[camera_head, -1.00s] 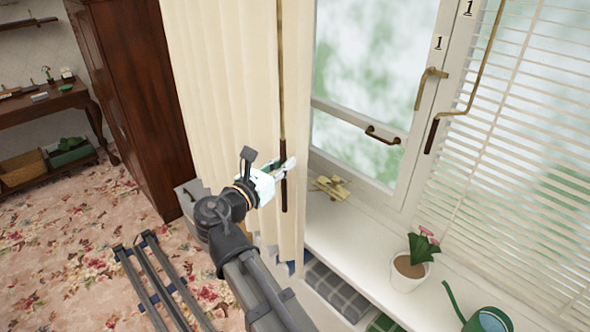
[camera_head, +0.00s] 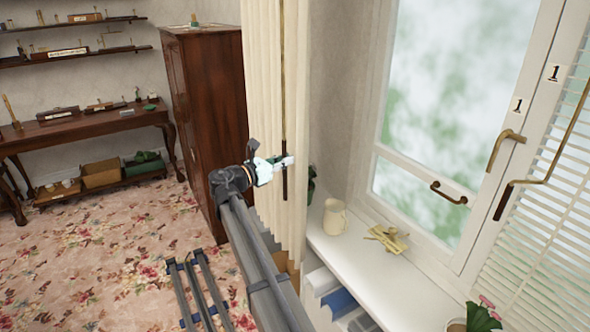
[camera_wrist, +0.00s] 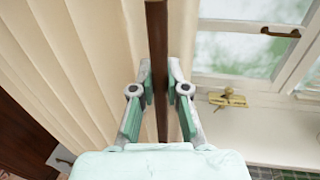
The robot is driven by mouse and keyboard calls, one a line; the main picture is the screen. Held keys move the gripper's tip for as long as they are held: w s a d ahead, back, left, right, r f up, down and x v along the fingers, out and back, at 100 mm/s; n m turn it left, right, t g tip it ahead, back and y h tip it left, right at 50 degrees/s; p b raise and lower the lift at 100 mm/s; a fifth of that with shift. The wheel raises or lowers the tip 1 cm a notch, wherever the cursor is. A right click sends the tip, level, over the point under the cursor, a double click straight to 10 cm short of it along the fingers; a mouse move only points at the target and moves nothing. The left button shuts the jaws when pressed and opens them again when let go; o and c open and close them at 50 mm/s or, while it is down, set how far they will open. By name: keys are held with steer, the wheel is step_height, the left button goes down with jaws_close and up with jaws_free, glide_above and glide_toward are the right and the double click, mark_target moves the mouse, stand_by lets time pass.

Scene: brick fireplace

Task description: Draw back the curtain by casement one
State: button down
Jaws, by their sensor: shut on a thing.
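The cream curtain (camera_head: 265,90) hangs bunched in narrow folds at the left of the window (camera_head: 440,100), which carries a "1" label (camera_head: 517,105). A thin draw rod hangs along the curtain's edge, with a dark brown lower grip (camera_head: 285,184). My gripper (camera_head: 288,162) is shut on this dark grip. In the wrist view the rod (camera_wrist: 157,60) runs upright between my two fingers (camera_wrist: 160,90), with curtain folds on the left and window on the right. The fingers hide part of the rod's sides.
The white sill (camera_head: 370,270) holds a cream jug (camera_head: 334,217), a small brass-coloured object (camera_head: 386,238) and a potted plant (camera_head: 480,318). A slatted blind (camera_head: 555,210) covers the right pane. A dark wardrobe (camera_head: 200,110) stands behind the curtain at left.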

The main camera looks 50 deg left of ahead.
steer(key=shift+w+a+r, duration=0.1)
steer(key=shift+w+a, duration=0.1)
steer(key=shift+a, duration=0.6)
steer(key=c, duration=1.2)
jaws_free()
steer(key=shift+o, duration=0.2)
steer(key=shift+s, duration=0.15)
steer(key=s, duration=1.1)
steer(key=shift+s, duration=0.4)
